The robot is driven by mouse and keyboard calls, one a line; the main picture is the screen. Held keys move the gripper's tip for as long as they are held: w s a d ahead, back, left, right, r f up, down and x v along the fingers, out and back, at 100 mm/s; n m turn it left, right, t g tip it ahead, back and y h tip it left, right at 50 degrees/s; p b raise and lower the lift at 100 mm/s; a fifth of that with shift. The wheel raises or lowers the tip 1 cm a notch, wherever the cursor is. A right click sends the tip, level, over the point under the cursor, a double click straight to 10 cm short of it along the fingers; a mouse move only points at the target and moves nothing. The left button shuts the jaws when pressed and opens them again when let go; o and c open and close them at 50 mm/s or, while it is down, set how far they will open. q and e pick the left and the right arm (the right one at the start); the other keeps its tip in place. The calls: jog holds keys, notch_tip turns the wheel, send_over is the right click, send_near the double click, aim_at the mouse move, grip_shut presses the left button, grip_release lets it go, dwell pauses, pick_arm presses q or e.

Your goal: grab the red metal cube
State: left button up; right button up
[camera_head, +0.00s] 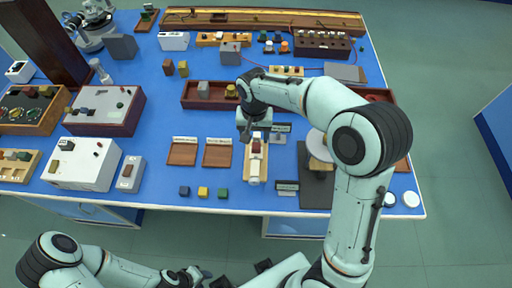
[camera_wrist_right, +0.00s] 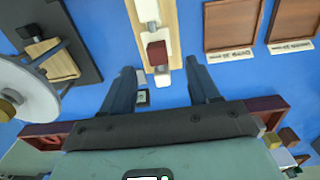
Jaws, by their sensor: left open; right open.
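The red metal cube (camera_head: 256,146) sits on a pale wooden stand with white parts, near the middle of the blue bench. In the right wrist view the red cube (camera_wrist_right: 157,53) lies just beyond the fingertips, between their lines. My right gripper (camera_head: 245,132) is open and hangs close to the stand, at its upper left in the head view; its spread fingers (camera_wrist_right: 160,76) hold nothing. My left gripper (camera_head: 196,275) is low in the head view, off the bench's front edge, and appears empty.
Two shallow brown trays (camera_head: 217,153) lie left of the stand. Blue, yellow (camera_head: 203,191) and green cubes stand near the front edge. A dark board with a white disc (camera_wrist_right: 22,92) is beside the stand. A reddish-brown box (camera_head: 190,102) lies behind my right gripper.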

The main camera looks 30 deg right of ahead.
aim_at(256, 147)
jog(key=shift+s+d+f, duration=0.1)
jog(key=shift+d+f, duration=0.05)
jog(key=shift+f, duration=1.35)
jog(key=shift+d+f, duration=0.1)
jog(key=shift+f, duration=1.4)
grip_shut()
